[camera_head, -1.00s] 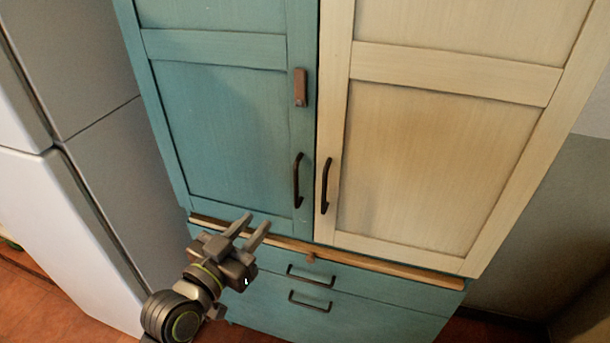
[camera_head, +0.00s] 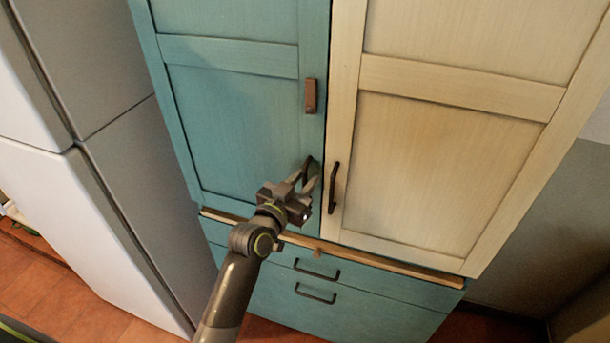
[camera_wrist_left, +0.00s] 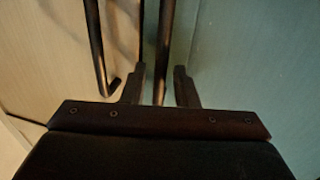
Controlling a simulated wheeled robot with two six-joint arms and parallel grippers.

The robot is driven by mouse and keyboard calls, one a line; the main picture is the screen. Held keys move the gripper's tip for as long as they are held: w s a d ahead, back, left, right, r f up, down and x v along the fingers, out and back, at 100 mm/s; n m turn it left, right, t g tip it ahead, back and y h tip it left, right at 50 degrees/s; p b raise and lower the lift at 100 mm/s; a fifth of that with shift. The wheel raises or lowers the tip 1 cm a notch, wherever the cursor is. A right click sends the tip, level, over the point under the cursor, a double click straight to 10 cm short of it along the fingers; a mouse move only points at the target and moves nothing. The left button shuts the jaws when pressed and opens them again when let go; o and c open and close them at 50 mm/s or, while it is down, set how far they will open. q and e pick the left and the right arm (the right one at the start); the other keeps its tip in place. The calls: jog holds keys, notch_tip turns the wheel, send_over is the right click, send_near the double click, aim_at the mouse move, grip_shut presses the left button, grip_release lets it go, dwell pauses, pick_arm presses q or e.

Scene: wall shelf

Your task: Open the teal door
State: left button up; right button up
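The teal door (camera_head: 232,125) is the left door of the cabinet and looks shut. Its dark bar handle (camera_head: 309,166) stands upright near the door's right edge, its lower part hidden by my gripper. My left gripper (camera_head: 305,181) is at this handle, fingers pointing up toward it. In the left wrist view the teal door's handle (camera_wrist_left: 163,50) runs between the two open fingers (camera_wrist_left: 160,85), with a gap showing on each side. The right gripper is in neither view.
A cream door (camera_head: 440,160) with its own dark handle (camera_head: 333,188) is close on the right; that handle also shows in the wrist view (camera_wrist_left: 96,50). A wooden ledge (camera_head: 400,264) and drawers (camera_head: 340,285) lie below. A white fridge (camera_head: 90,220) stands left.

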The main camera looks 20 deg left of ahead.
pick_arm(q)
jog(key=shift+w, duration=0.35)
jog(key=shift+d, duration=0.1)
grip_shut()
jog(key=shift+s, duration=0.1)
